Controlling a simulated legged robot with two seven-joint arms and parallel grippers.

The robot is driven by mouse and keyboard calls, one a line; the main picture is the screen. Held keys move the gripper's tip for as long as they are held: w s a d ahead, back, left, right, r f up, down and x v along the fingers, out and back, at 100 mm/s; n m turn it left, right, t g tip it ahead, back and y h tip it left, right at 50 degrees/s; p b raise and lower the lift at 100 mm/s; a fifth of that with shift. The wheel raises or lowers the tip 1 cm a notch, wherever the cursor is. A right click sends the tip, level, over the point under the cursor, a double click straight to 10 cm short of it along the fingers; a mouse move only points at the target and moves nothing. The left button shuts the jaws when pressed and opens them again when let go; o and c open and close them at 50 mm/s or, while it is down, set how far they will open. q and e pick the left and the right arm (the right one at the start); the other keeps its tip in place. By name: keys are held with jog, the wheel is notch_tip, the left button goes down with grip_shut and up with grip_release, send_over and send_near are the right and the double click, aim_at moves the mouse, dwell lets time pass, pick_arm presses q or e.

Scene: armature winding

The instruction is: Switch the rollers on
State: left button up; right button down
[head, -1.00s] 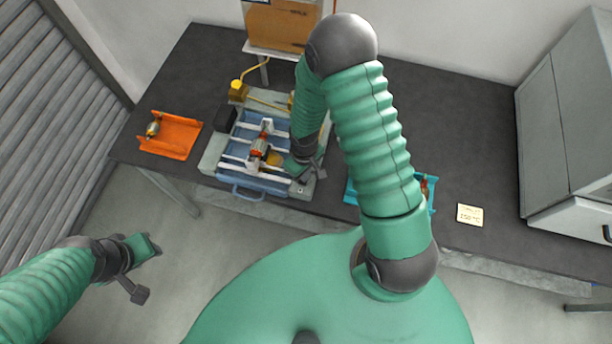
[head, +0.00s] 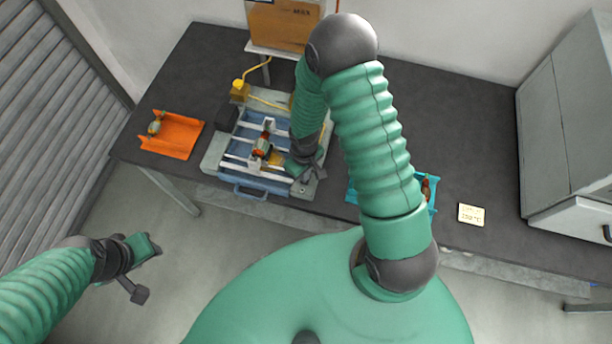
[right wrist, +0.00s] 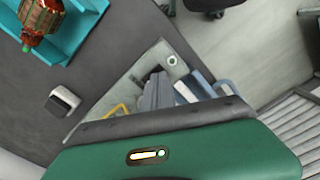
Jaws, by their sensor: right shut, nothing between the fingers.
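The roller machine (head: 212,160) has a grey base and a blue front tray (head: 250,183) with white rails. An armature with copper windings (head: 263,145) lies across its middle. My right gripper (head: 312,180) is shut and empty at the machine's front right corner. Its fingers show dark in the right wrist view (right wrist: 155,92), low over the base. A small round control (right wrist: 172,60) sits on the base corner close to them. I cannot tell whether the fingers touch it. My left gripper (head: 150,248) is away from the table at the left; its jaw is unclear.
An orange tray (head: 180,140) with an armature stands left of the machine. A teal tray (head: 352,190) lies right, partly behind my arm. A small grey-white box (right wrist: 64,101) stands between it and the machine.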

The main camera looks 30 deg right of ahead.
jog(key=shift+a+f, duration=0.15)
jog(key=shift+f, duration=0.05)
jog(key=shift+d+f+b, duration=0.3)
jog(key=shift+f+b, duration=0.05)
jog(key=shift+b, duration=0.05)
jog(key=shift+a+f, duration=0.2)
jog(key=shift+f, duration=0.05)
jog(key=shift+r, duration=0.15)
notch_tip(320, 180, up, 3)
jog(key=p, duration=0.2)
jog(key=shift+d+p, duration=0.1)
jog(key=shift+p, duration=0.25)
notch_tip(320, 180, up, 4)
jog(key=p, duration=0.3)
